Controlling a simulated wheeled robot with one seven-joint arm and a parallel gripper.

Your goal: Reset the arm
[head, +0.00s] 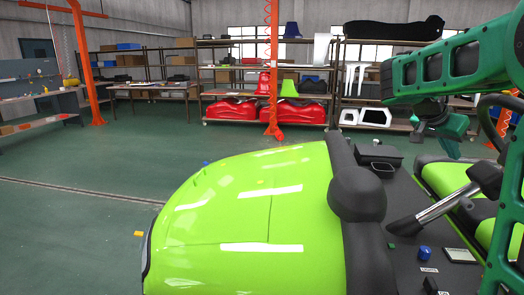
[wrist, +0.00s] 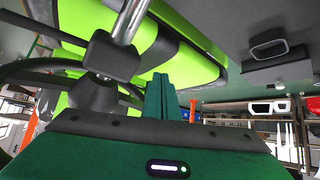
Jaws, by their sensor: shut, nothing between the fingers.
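My green arm reaches in from the right of the head view. My gripper (head: 452,148) hangs over the right part of a lime-green cart (head: 255,215), above the dark dashboard and near the seats. In the wrist view my gripper's fingers (wrist: 160,97) are together with nothing between them. The gripper appears apart from the cart, though part of the cart behind it is hidden by my arm.
The cart's steering column (head: 440,207) and steering wheel (head: 492,118) are close to my arm. A blue knob (head: 424,253) sits on the dashboard. Loaded shelves (head: 225,75) and orange posts (head: 274,70) stand behind. Green floor at left is clear.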

